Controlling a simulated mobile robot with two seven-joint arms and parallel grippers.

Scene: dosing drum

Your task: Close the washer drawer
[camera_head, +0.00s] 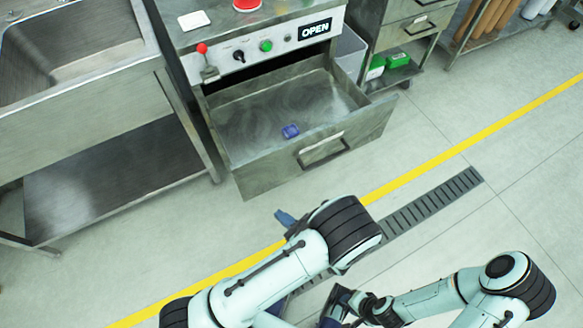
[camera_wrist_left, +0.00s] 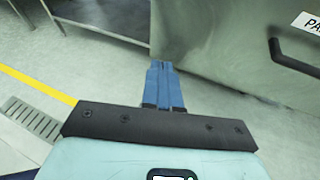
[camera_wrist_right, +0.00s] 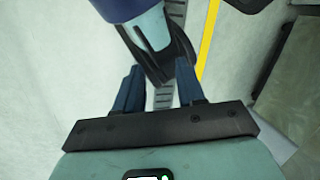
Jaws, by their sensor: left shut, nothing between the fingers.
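The washer drawer (camera_head: 350,135) is pulled far out of the machine in the head view. Its metal front has a dark bar handle (camera_head: 323,149), and a small blue object (camera_head: 290,131) lies on its floor. My left gripper (camera_head: 284,217) is in front of the drawer, below its front panel in the picture. In the left wrist view its blue fingers (camera_wrist_left: 160,66) are together and empty, beside the drawer front (camera_wrist_left: 225,45); contact cannot be told. My right gripper (camera_wrist_right: 158,80) is open and empty in the right wrist view, away from the drawer.
The machine panel has a red-knobbed lever (camera_head: 202,48), a green button (camera_head: 266,45) and an OPEN sign (camera_head: 314,29). A sink bench (camera_head: 80,130) stands left. A yellow line (camera_head: 470,140) and floor grate (camera_head: 440,197) cross clear floor. My two arms are close together.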

